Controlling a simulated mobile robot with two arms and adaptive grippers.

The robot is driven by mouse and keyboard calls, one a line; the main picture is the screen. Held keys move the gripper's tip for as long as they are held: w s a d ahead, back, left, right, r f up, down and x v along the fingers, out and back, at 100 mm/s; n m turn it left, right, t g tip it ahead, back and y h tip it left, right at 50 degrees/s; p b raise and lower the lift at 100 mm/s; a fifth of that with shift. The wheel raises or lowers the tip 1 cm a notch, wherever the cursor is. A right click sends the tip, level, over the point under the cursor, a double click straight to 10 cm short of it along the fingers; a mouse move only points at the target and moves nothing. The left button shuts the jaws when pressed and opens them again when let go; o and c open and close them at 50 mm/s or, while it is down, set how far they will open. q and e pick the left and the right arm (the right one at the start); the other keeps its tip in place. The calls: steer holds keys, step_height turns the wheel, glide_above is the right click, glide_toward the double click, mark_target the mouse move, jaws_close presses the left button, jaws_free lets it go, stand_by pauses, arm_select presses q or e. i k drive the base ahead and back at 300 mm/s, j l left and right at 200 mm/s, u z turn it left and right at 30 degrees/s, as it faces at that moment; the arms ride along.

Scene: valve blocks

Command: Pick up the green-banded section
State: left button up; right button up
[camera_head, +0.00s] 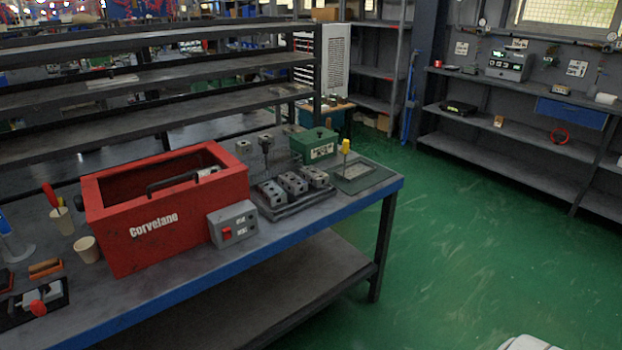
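Several grey metal valve blocks stand in a row on a dark tray (297,206) on the workbench, among them a left block (271,193), a middle block (292,183) and a right block (315,176). They are small in this view, and I cannot make out a green band on any of them. A small grey block (243,146) sits farther back, behind the red box. Neither of my grippers is in view.
A red box (170,237) with a black handle and a grey switch box (233,224) stand left of the tray. A green box (314,146) is behind it. A flat plate with a yellow-topped post (346,147) is to its right.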

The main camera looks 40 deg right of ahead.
mark_target(270, 190)
steer(key=i+l+u, duration=0.1)
steer(key=l, duration=0.4)
steer(key=i+l+u, duration=0.1)
steer(key=l, duration=0.45)
steer(key=i+l+u, duration=0.1)
steer(key=l, duration=0.4)
